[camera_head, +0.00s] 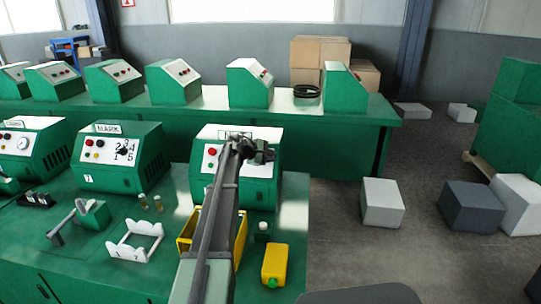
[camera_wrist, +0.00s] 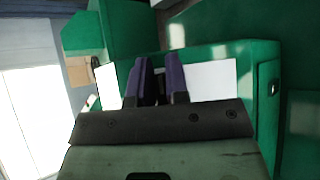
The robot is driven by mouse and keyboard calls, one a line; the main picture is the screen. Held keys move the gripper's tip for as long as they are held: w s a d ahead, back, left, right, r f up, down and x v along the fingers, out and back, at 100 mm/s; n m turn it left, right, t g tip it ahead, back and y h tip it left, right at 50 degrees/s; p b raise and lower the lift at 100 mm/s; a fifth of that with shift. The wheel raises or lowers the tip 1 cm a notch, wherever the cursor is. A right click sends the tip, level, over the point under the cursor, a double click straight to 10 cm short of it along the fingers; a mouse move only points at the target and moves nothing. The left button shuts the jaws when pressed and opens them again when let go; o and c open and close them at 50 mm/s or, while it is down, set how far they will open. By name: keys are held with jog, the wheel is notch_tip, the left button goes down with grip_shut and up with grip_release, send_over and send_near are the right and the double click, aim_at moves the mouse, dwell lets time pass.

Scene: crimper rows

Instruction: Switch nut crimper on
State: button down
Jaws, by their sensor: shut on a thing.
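The nut crimper (camera_head: 202,180) looks to be the green machine with a pale control panel at the middle of the head view. Its label is partly hidden by my arm. A red button (camera_head: 212,152) shows on the panel's left side. My gripper (camera_head: 262,150) is at the right part of this panel. In the wrist view, the two dark purple fingers (camera_wrist: 160,80) stand in front of the pale panel (camera_wrist: 212,80) of a green housing. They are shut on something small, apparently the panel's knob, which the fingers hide. Whether the crimper is on cannot be seen.
The MARK machine (camera_head: 118,160) and another green machine (camera_head: 30,150) stand to the left. Boxes (camera_head: 382,204) lie on the floor right.

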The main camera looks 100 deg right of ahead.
jog(key=shift+w+f, duration=0.1)
dwell(0.3)
jog(key=c, duration=1.1)
grip_release()
jog(key=shift+c, duration=0.2)
jog(key=shift+d+f, duration=0.15)
jog(key=shift+d, duration=0.15)
jog(key=shift+w+a+r, duration=0.15)
jog(key=shift+a+r, duration=0.05)
jog(key=shift+r, duration=0.05)
jog(key=p+v, duration=0.5)
jog(key=v, duration=0.5)
jog(key=shift+w, duration=0.2)
jog(key=shift+a, duration=0.1)
